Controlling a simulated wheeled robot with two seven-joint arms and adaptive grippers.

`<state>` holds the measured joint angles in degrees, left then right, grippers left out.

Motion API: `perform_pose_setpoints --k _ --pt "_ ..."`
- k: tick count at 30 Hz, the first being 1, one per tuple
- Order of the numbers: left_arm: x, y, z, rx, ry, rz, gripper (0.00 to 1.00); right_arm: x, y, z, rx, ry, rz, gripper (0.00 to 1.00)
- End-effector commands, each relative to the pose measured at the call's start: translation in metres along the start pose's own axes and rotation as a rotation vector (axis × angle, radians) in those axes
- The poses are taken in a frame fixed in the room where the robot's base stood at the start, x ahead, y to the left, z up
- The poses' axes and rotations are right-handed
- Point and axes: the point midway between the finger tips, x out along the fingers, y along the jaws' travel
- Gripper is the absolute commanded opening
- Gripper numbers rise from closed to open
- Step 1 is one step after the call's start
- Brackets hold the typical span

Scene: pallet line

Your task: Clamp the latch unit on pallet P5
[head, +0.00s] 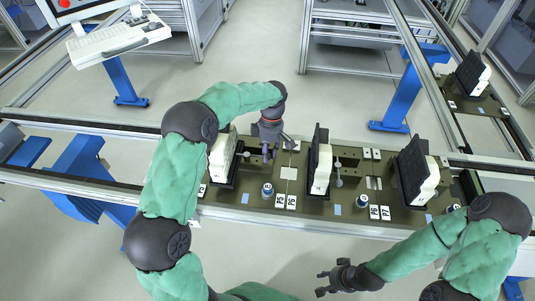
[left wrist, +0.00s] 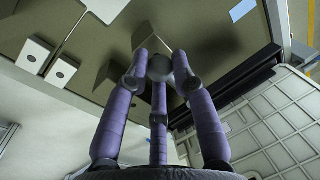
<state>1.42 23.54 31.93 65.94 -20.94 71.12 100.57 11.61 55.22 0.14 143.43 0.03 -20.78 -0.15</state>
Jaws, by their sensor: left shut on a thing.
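My left gripper (head: 266,150) is over the left pallet (head: 255,190), beside a white-and-black latch unit (head: 222,158). In the left wrist view its purple fingers (left wrist: 160,75) are closed around a grey ball knob (left wrist: 160,66). The rest of the knob's lever is mostly hidden by the fingers. A similar ball-ended lever (head: 338,180) stands free on the pallet to the right, by a second latch unit (head: 321,168). My right gripper (head: 330,279) is open and empty in front of the line.
A third latch unit (head: 417,172) stands on the right of the line, and another (head: 474,75) on the side conveyor. The front rail (head: 290,222) lies between my right gripper and the pallets. A keyboard panel (head: 118,38) is at back left.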

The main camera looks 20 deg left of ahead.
Motion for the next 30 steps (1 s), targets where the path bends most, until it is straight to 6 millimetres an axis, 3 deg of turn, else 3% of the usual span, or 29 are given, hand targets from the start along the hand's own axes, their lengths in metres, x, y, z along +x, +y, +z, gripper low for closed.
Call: perform_pose_setpoints --k 18,19,21,30 --pt "-0.0018 0.0035 -0.0013 -0.039 -0.008 0.004 0.00 -0.0014 -0.0005 0.0001 0.000 0.000 0.000 0.40" --pt "-0.0019 0.0035 -0.0013 -0.039 -0.008 0.004 0.34 -0.0014 -0.0005 0.0001 0.000 0.000 0.000 0.40" --pt "-0.0018 0.0034 -0.0013 -0.039 -0.008 0.004 0.49 -0.0014 -0.0005 0.0001 0.000 0.000 0.000 0.40" --pt "-0.0012 0.0030 -0.0010 -0.037 -0.007 0.002 0.49 -0.0014 -0.0005 0.0001 0.000 0.000 0.000 0.40"
